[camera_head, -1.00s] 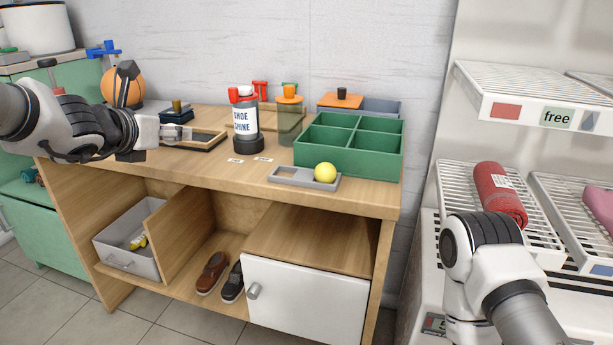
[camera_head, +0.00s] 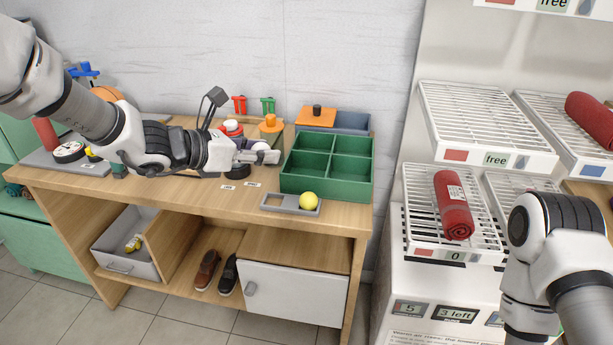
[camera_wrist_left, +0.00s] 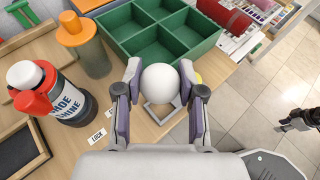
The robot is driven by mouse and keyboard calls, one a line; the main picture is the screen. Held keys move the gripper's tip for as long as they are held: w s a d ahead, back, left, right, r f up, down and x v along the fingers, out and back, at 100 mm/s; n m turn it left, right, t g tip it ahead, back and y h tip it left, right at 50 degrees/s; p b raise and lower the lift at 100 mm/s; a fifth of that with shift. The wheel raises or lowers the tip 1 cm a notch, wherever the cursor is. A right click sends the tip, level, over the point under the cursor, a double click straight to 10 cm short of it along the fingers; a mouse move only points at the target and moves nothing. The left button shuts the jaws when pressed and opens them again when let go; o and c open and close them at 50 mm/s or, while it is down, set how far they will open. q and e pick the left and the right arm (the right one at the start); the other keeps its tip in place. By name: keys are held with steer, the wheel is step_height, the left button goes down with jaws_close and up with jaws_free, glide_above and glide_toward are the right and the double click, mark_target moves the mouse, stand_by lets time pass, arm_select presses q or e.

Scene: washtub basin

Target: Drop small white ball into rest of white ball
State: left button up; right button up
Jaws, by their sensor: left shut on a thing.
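In the left wrist view my left gripper (camera_wrist_left: 158,92) is shut on a small white ball (camera_wrist_left: 160,82), held between its two fingers. A grey two-place rest (camera_head: 276,206) lies at the table's front edge, below and right of the gripper. A yellow ball (camera_head: 308,201) sits in its right place; the left place looks empty. In the wrist view the grey rest (camera_wrist_left: 160,115) shows partly behind the white ball. My right gripper (camera_wrist_left: 298,120) appears small at the right edge, its jaws unclear.
A green four-compartment box (camera_head: 327,187) stands just behind the rest. A shoe shine bottle (camera_wrist_left: 62,97) and an orange-capped jar (camera_wrist_left: 90,50) stand left of the gripper. White racks with a red rolled towel (camera_head: 453,205) are at the right.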

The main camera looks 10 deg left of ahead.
arm_select(q)
steer(key=b, duration=0.5)
glide_above(265, 201)
step_height(265, 201, down, 6)
steer(key=shift+f, duration=0.1)
steer(key=o, duration=1)
steer(key=shift+s, duration=0.1)
steer(key=v, duration=1.2)
